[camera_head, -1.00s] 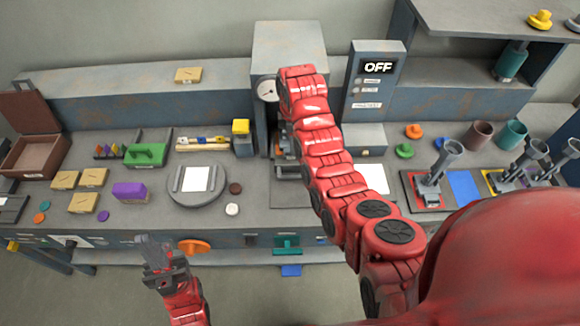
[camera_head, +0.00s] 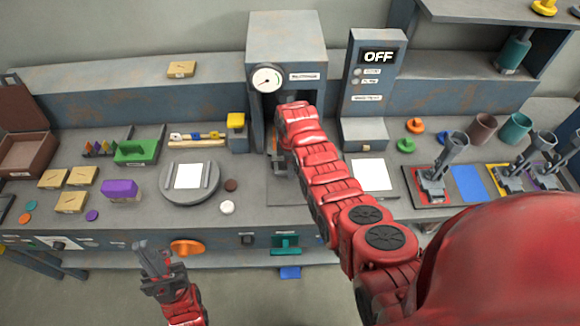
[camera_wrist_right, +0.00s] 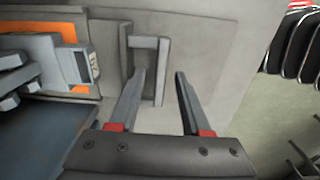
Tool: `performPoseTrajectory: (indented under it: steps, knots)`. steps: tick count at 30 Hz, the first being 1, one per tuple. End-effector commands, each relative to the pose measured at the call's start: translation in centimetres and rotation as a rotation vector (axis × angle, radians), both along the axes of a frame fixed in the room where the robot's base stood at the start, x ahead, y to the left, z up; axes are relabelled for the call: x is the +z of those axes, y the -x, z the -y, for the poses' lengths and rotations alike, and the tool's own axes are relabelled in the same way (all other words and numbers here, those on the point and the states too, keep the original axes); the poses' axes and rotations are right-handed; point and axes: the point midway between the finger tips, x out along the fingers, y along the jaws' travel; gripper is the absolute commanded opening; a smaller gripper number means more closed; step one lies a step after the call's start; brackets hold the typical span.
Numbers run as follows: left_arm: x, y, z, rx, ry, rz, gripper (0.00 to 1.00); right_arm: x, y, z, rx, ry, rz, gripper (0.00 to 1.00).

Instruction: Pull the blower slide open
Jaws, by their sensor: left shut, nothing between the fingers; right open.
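No readable label names the blower slide. A teal T-shaped handle (camera_head: 285,242) sits on the bench's front panel, with a blue piece (camera_head: 290,272) below it. In the right wrist view a grey frame-shaped handle (camera_wrist_right: 163,70) stands on a grey plate. I cannot tell which is the slide. My right gripper (camera_wrist_right: 160,75) is open; its left fingertip overlaps the grey handle's frame in the picture, contact unclear. In the head view my right arm reaches to the grey housing's opening, mostly hiding the gripper. My left gripper (camera_head: 146,244) is shut and empty in front of the bench.
The grey housing (camera_head: 288,45) carries a round gauge (camera_head: 267,79). A control box (camera_head: 372,85) reading OFF stands to its right. An orange knob (camera_head: 188,247) is on the front panel. A round turntable (camera_head: 205,197) lies left of my right arm.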

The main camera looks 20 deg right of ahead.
Motion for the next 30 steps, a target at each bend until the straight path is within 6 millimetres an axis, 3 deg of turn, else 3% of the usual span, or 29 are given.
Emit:
performPoseTrajectory:
  steps: [11,19,30]
  knots:
    - [0.10,0.00,0.00,0.000,0.000,0.000,0.00,-0.47,0.07,-0.01,0.000,0.000,-0.001,0.47]
    - [0.10,0.00,0.00,0.000,0.000,0.000,0.00,-0.46,0.06,0.00,-0.001,0.000,0.000,0.01]
    - [0.10,0.00,-0.01,0.000,0.000,0.000,0.00,-0.44,0.05,0.01,-0.001,0.000,0.000,0.00]
